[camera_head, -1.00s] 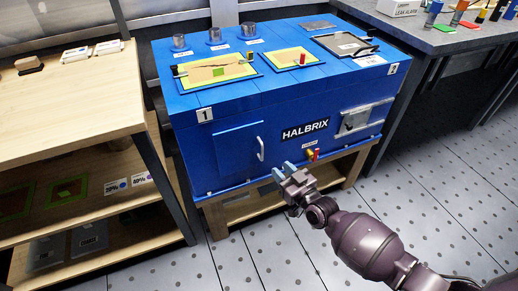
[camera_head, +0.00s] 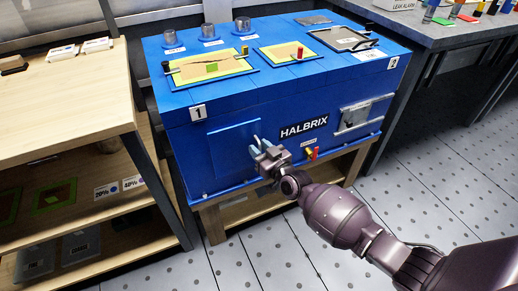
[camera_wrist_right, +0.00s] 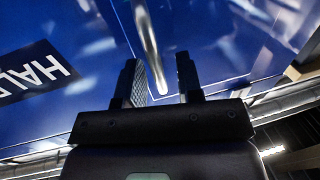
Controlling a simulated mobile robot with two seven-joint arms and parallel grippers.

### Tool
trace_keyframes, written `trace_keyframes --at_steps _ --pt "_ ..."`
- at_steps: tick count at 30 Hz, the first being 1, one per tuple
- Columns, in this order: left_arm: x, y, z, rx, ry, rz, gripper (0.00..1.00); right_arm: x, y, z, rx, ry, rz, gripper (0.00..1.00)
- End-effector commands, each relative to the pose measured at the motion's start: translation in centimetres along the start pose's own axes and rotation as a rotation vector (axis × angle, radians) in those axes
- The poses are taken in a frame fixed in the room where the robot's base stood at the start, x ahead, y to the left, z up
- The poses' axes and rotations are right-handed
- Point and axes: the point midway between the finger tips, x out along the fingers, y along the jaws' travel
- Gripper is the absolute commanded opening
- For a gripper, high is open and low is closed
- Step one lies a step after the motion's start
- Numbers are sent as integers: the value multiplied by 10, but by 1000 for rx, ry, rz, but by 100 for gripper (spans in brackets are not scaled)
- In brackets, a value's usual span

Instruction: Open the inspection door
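The inspection door (camera_head: 230,150) is a square blue panel on the front left of the blue HALBRIX motor box (camera_head: 300,98), and it looks shut. Its silver bar handle (camera_wrist_right: 150,48) shows in the right wrist view, running down between my fingers; in the head view my gripper mostly hides it. My right gripper (camera_head: 262,142) is in front of the door's right edge. In the right wrist view its two fingers (camera_wrist_right: 159,80) are apart, one on each side of the handle, with gaps on both sides. My left gripper is not in view.
A silver latch plate (camera_head: 354,116) is on the box's front right. Small red and yellow fittings (camera_head: 312,153) sit low near the gripper. A wooden shelf unit (camera_head: 70,110) stands at left, a grey workbench (camera_head: 430,40) at right. The floor in front is clear.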

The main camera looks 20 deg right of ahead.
Motion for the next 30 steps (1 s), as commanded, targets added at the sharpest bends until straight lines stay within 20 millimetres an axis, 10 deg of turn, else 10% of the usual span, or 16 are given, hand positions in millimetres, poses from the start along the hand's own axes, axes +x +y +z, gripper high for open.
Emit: trace_keyframes --at_steps 9,16,30 --pt "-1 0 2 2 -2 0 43 2 0 -1 0 1 0 32" --pt "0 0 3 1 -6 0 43 2 0 -1 0 0 0 0" --pt "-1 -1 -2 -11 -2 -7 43 -1 -3 -3 0 2 19 0"
